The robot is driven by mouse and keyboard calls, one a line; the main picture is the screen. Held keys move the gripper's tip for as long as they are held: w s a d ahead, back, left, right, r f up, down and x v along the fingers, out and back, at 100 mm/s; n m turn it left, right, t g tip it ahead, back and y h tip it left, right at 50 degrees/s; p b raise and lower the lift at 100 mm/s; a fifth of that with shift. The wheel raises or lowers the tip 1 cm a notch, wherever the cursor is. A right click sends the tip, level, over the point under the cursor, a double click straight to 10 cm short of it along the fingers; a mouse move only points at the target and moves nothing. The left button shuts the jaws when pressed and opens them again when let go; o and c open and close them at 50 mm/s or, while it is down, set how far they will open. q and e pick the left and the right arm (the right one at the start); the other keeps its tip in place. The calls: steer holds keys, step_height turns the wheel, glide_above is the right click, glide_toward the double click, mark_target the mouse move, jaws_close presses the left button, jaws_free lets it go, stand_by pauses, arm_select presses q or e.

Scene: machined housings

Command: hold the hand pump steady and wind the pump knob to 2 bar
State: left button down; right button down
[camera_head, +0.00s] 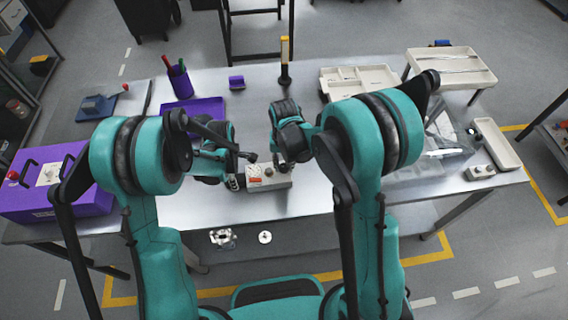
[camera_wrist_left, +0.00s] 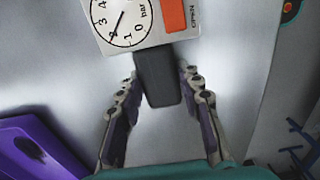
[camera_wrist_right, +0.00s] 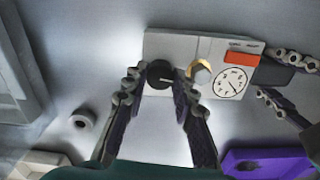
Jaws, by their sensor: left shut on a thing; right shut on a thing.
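The hand pump (camera_head: 268,178) is a pale grey box lying on the metal table near its front edge. It has a round gauge (camera_wrist_left: 124,18), an orange label (camera_wrist_left: 174,14), a dark handle (camera_wrist_left: 158,88), a black knob (camera_wrist_right: 160,74) and a brass fitting (camera_wrist_right: 199,71). The gauge needle appears to point near the 2 mark in the left wrist view. My left gripper (camera_head: 237,181) is shut on the dark handle, one finger on each side. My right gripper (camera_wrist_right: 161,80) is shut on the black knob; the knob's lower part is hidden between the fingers.
A purple case (camera_head: 50,200) stands at the left and a purple tray (camera_head: 205,106) lies behind my left arm. Pale trays (camera_head: 340,78) stand at the back right. Some bare tabletop surrounds the pump.

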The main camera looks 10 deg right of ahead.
mark_target(284, 166)
steer(key=c, duration=1.2)
jaws_free()
steer(key=shift+r, duration=0.1)
step_height(284, 166, up, 12)
